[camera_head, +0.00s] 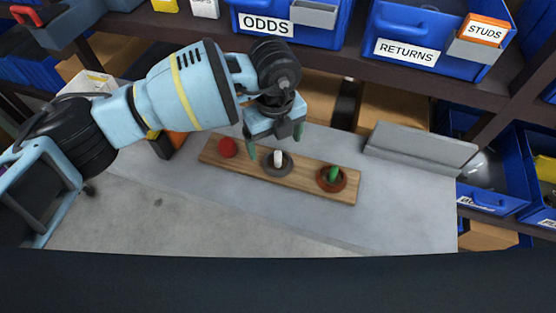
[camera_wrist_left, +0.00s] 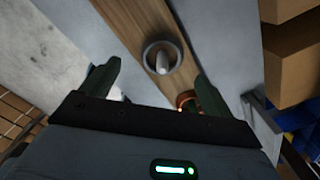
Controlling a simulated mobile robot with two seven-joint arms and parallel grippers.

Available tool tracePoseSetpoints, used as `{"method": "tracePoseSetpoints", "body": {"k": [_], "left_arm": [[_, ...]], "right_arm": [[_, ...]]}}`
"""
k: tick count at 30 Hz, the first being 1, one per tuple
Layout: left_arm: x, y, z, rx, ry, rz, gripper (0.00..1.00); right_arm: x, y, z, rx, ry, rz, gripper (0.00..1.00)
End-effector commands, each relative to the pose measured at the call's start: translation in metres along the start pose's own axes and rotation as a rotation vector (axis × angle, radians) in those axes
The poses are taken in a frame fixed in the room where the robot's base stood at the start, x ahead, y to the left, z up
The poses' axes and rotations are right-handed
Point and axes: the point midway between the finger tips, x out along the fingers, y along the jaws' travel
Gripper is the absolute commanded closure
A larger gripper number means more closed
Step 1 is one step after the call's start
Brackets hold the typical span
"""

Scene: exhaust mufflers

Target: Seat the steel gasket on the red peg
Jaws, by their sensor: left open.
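The steel gasket (camera_head: 284,173) is a grey ring around the white middle peg (camera_head: 278,157) of a wooden board (camera_head: 308,174). In the left wrist view the gasket (camera_wrist_left: 148,65) encircles the white peg (camera_wrist_left: 162,62). The red peg (camera_head: 228,147) stands bare at the board's left end. My left gripper (camera_head: 276,142) is open, with its green fingers just above and around the white peg and gasket. In the left wrist view its fingers (camera_wrist_left: 155,82) lie on either side, holding nothing. My right gripper is not in view.
A copper-coloured ring (camera_head: 322,184) sits around the green peg (camera_head: 334,174) at the board's right end. A grey ledge (camera_head: 420,150) stands at the right. Blue bins (camera_head: 410,35) line the shelf behind. The grey worktop (camera_head: 200,215) in front of the board is clear.

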Motion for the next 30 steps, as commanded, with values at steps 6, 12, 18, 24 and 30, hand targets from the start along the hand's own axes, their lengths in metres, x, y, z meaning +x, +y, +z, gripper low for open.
{"method": "tracePoseSetpoints", "body": {"k": [6,12,18,24,30], "left_arm": [[0.008,-0.001,-0.001,0.001,0.001,-0.001,0.13],[0.023,-0.002,-0.004,0.003,0.002,0.001,0.13],[0.052,-0.004,-0.005,0.001,0.003,0.001,0.13],[0.06,-0.005,-0.005,0.001,0.001,-0.001,0.13],[0.06,-0.005,-0.005,0.001,0.001,-0.001,0.25]], "right_arm": [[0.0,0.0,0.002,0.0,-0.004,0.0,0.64],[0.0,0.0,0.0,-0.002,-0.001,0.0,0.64],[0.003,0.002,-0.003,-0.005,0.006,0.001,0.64],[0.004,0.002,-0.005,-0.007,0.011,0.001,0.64],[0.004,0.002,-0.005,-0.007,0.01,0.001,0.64]]}}
